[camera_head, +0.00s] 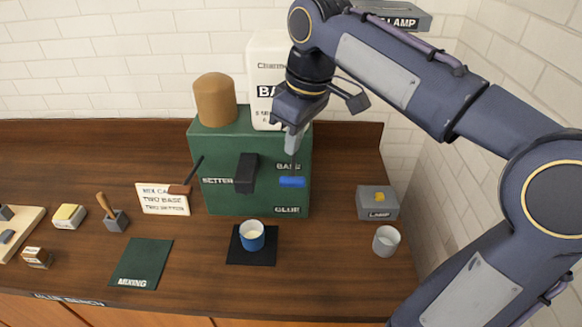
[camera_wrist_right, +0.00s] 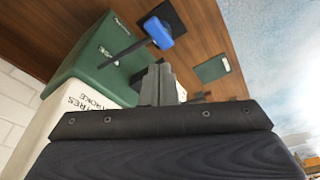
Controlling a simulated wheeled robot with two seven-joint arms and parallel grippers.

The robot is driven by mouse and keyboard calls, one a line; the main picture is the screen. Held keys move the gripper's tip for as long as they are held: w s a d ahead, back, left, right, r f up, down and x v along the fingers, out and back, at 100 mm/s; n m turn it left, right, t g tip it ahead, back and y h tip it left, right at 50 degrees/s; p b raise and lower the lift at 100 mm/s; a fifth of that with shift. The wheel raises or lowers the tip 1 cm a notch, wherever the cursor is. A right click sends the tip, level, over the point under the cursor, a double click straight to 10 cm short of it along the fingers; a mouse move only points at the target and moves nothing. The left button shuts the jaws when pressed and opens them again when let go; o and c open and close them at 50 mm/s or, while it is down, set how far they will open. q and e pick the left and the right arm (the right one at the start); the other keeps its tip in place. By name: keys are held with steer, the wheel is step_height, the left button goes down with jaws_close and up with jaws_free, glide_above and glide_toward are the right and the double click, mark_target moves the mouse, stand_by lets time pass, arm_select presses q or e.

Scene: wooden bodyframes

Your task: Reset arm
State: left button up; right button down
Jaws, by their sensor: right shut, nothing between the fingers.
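My right arm comes in from the right in the head view, and its gripper (camera_head: 292,140) hangs in front of the green dispenser box (camera_head: 228,140), near the white canister (camera_head: 267,75). Its fingers are shut and empty. In the right wrist view the closed fingers (camera_wrist_right: 159,84) point toward the green box (camera_wrist_right: 95,62) and the blue lever (camera_wrist_right: 158,32), apart from the lever. My left gripper is not in view.
A blue cup (camera_head: 252,235) stands on a black mat (camera_head: 251,258). A green mixing mat (camera_head: 142,263), a sign card (camera_head: 162,199), small tools and blocks lie left. A grey lamp switch box (camera_head: 378,203) and an empty cup (camera_head: 386,241) stand right, near the wall.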

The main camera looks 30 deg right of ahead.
steer(key=s+a+f+m+t+y+b, duration=0.1)
steer(key=s+a+f+m+b, duration=0.1)
steer(key=s+f, duration=0.6)
steer(key=s+a+f+m+t+y+b, duration=0.1)
steer(key=s+f+m, duration=0.4)
steer(key=f, duration=0.8)
steer(key=s+a+t+b, duration=0.1)
steer(key=s, duration=0.2)
steer(key=shift+s+a+f+m+t+y, duration=0.15)
steer(key=shift+s+m+t+y, duration=0.15)
steer(key=shift+s+y, duration=0.1)
